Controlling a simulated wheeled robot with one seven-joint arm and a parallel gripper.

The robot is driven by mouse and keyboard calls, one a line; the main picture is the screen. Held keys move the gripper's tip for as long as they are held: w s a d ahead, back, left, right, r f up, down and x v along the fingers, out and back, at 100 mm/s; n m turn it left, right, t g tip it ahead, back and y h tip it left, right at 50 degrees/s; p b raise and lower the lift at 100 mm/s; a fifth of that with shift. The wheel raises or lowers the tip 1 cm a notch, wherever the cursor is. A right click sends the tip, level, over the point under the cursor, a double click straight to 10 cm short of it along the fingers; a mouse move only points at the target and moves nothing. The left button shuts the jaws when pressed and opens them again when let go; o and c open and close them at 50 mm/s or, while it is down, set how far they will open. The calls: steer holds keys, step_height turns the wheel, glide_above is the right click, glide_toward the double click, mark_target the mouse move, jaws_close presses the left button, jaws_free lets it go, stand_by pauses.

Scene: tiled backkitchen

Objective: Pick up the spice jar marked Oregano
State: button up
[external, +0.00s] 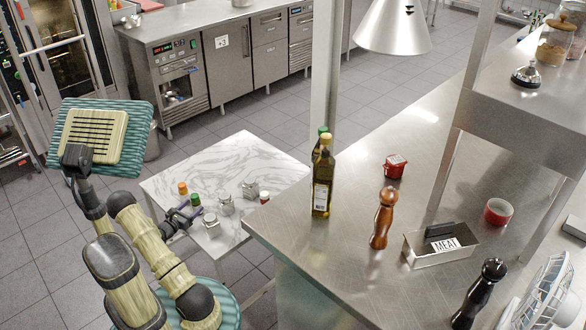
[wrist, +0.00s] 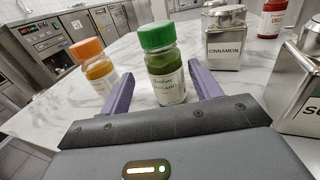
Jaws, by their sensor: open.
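A small glass jar with a green cap (wrist: 163,68) and dark green contents stands upright on the white marble table. Its label lettering is small and hard to read but looks like Oregano. In the external view the green-capped jar (external: 195,200) is right at my gripper (external: 188,211). In the wrist view my gripper (wrist: 160,75) is open, with one purple finger on each side of the jar. I see gaps between the fingers and the glass.
An orange-capped jar (wrist: 95,66) stands just left of the left finger. A cinnamon tin (wrist: 225,38) stands behind right, a second metal tin (wrist: 300,85) at the right edge. A red jar (wrist: 277,17) is farther back. The marble table (external: 215,158) is clear toward its far side.

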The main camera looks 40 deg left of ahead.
steer(key=x, duration=0.1)
steer(key=b+x, duration=0.1)
steer(key=x, duration=0.3)
steer(key=shift+d+b, duration=0.3)
steer(key=shift+d, duration=0.05)
steer(key=shift+r, duration=0.1)
steer(key=c, duration=1.1)
step_height(320, 180, up, 10)
steer(key=p, duration=0.3)
steer(key=shift+p, duration=0.35)
